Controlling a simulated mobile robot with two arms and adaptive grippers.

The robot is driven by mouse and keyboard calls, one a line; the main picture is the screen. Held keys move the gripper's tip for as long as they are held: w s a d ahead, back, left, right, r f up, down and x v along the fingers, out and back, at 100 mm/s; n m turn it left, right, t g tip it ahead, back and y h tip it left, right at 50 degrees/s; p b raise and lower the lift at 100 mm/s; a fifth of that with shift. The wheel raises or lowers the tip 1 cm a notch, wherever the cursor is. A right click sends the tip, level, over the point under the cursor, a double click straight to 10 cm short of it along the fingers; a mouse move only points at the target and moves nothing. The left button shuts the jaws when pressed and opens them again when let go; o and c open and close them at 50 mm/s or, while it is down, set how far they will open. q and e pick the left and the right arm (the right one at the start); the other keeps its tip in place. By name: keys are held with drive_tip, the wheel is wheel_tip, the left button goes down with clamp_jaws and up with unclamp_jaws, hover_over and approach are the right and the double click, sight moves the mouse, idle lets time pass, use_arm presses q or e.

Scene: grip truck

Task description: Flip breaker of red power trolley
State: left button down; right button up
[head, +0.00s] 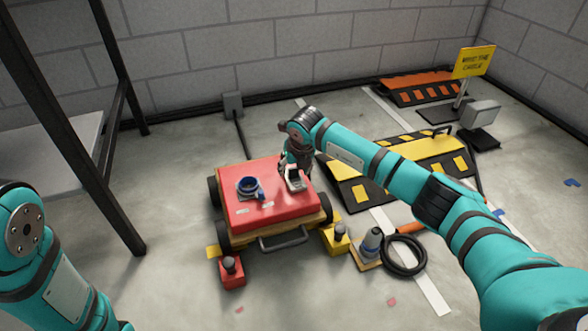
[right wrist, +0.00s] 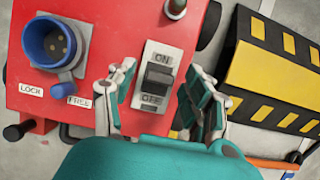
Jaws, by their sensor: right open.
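The red power trolley (head: 252,215) stands on the floor in the head view, with black wheels and a metal handle at its front. Its breaker (right wrist: 157,77) is a black rocker on a white plate marked ON and OFF in the right wrist view. My right gripper (right wrist: 160,90) is open, with one finger on each side of the breaker plate; I cannot tell whether they touch it. In the head view, my right gripper (head: 290,168) hangs over the trolley's top and partly hides the breaker. My left arm shows at the left edge; its gripper is out of view.
A blue socket (head: 249,187) sits on the trolley's top beside the breaker. Yellow-black ramps (head: 418,160) lie to the right. A black-framed rack (head: 70,130) stands at left.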

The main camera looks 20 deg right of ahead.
drive_tip(key=shift+c, duration=0.3)
clamp_jaws()
drive_tip(key=shift+w+r+g+p, duration=0.15)
drive_tip(key=shift+w+g+p, duration=0.15)
drive_tip(key=shift+g+p, duration=0.35)
drive_tip(key=shift+w+f+g, duration=0.2)
drive_tip(key=shift+f+g, duration=0.05)
drive_tip(key=shift+g, duration=0.2)
drive_tip(key=shift+w+f+g+b, duration=0.2)
drive_tip(key=shift+g+b, duration=0.2)
drive_tip(key=shift+b, duration=0.25)
drive_tip(key=shift+w+g+b, duration=0.15)
drive_tip(key=shift+g+b, duration=0.25)
drive_tip(key=shift+b, duration=0.5)
drive_tip(key=shift+g+b, duration=0.3)
drive_tip(key=shift+b, duration=0.05)
drive_tip(key=shift+r, duration=0.1)
